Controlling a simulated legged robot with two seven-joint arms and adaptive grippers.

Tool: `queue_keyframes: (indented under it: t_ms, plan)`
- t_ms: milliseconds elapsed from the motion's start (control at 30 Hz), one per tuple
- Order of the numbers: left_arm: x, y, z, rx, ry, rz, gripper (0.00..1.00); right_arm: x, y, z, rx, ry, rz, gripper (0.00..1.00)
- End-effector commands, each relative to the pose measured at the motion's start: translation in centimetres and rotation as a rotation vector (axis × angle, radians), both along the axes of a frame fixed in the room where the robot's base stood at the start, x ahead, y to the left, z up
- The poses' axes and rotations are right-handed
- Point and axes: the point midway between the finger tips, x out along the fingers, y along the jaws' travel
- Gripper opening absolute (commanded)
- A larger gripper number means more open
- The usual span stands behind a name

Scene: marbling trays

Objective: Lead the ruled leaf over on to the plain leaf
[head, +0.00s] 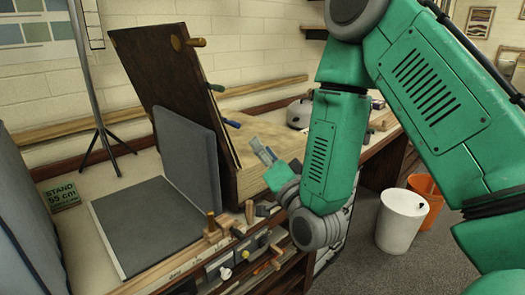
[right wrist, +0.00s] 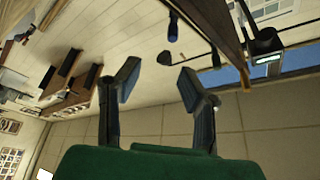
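Two dark grey leaves meet at a corner on the bench in the head view. One leaf (head: 145,225) lies flat, with a pale strip along its left edge. The other leaf (head: 190,150) stands nearly upright along its far right side. I cannot make out ruling on either, so I cannot tell which is ruled. My right gripper (head: 262,152) is to the right of the upright leaf, apart from it, beyond the brown board. In the right wrist view its two fingers (right wrist: 160,85) are spread with nothing between them. My left gripper is not in view.
A tall brown board (head: 150,65) leans behind the upright leaf, with a wooden knob (head: 195,42) and coloured handles on its edge. Small wooden blocks (head: 213,235) stand at the bench's front. A white bin (head: 400,222) is on the floor.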

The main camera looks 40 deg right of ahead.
Motion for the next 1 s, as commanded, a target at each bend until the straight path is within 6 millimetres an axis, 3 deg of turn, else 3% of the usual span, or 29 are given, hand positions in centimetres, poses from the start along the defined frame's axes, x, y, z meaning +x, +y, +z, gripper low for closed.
queue_keyframes:
  t_ms: [667,833,1000]
  plan:
    - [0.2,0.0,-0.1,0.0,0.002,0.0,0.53,-0.1,0.1,-0.3,-0.003,0.011,0.002,0.34]
    - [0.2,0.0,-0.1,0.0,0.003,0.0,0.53,0.1,1.0,-3.3,-0.041,0.124,0.02,0.34]
    - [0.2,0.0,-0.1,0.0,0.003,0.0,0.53,-0.2,2.6,-9.2,-0.116,0.341,0.064,0.34]
